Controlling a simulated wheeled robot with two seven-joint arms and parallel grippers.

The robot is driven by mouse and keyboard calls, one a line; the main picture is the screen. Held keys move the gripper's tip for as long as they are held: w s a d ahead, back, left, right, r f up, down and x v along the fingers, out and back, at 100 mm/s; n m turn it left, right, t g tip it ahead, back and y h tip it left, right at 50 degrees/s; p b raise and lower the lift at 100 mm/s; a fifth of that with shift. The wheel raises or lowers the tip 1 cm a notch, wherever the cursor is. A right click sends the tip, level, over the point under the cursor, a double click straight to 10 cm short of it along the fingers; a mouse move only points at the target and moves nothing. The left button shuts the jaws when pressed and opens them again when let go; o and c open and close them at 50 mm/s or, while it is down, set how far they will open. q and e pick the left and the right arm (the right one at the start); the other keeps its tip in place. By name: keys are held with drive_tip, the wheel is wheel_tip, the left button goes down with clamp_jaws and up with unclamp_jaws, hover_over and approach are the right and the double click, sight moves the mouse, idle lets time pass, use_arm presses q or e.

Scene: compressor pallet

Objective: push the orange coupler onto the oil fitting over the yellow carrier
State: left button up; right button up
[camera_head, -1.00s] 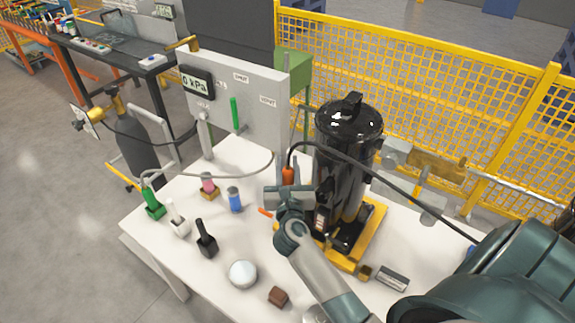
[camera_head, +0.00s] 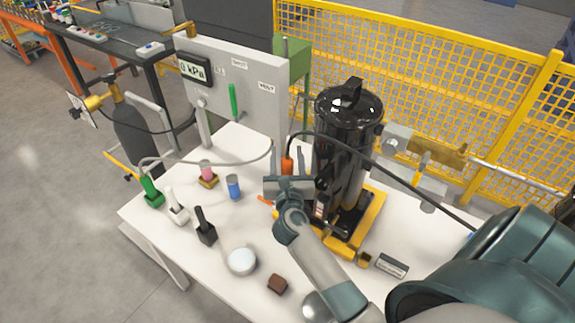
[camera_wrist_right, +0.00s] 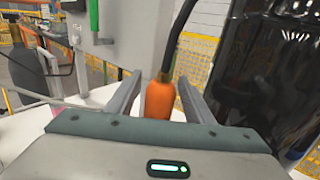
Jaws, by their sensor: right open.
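The orange coupler (camera_head: 287,165) is on the end of a black hose, left of the tall black compressor (camera_head: 347,130). The compressor stands in the yellow carrier (camera_head: 372,222). My right gripper (camera_head: 287,155) is open, its two fingers on either side of the coupler. In the right wrist view the coupler (camera_wrist_right: 160,99) stands upright between the open fingers (camera_wrist_right: 157,97), with visible gaps on both sides. The hose (camera_wrist_right: 180,35) rises from its top. The oil fitting cannot be made out; my gripper and wrist hide the area below the coupler. My left gripper is not in view.
A grey panel (camera_head: 245,80) with a gauge stands behind. Green, white and black handled pieces, a blue cylinder (camera_head: 233,187), a white puck (camera_head: 241,261) and a brown block (camera_head: 278,284) lie on the white table (camera_head: 150,225). A yellow fence (camera_head: 430,85) is at the back.

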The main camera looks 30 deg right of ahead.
drive_tip(key=b+v, duration=0.5)
drive_tip(key=v, duration=1.2)
drive_tip(key=shift+s, duration=0.2)
idle(0.4)
